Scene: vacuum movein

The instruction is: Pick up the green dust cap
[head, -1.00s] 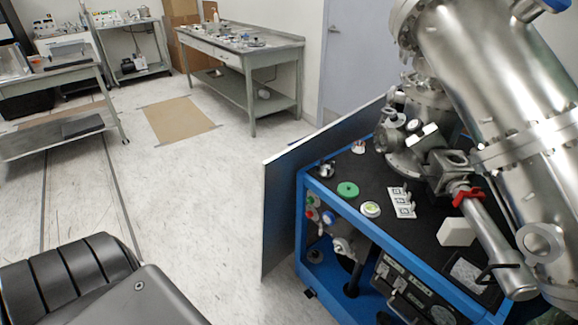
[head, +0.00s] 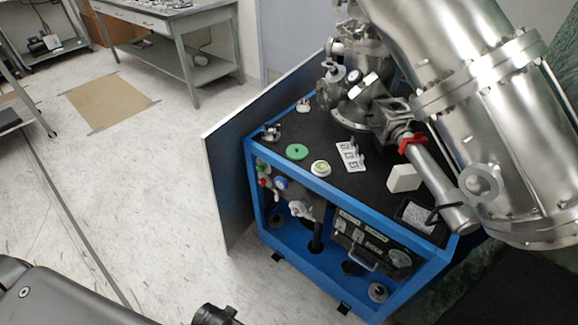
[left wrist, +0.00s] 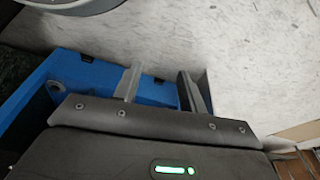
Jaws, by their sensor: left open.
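The green dust cap (head: 297,152) is a flat green disc. It lies on the black top of the blue-framed cart (head: 262,213), near the cart's front left edge in the head view. My left gripper (left wrist: 158,86) shows in the left wrist view with its two fingers apart and nothing between them. Part of the cart's blue frame (left wrist: 88,75) shows behind the fingers there; the cap is not visible in that view. My right gripper is not in view.
A round white-and-green piece (head: 320,168), a white marked bracket (head: 350,157) and a white block (head: 403,178) are near the cap. Large steel vacuum pipework (head: 430,60) rises behind and right. A panel (head: 228,190) stands along the cart's left side.

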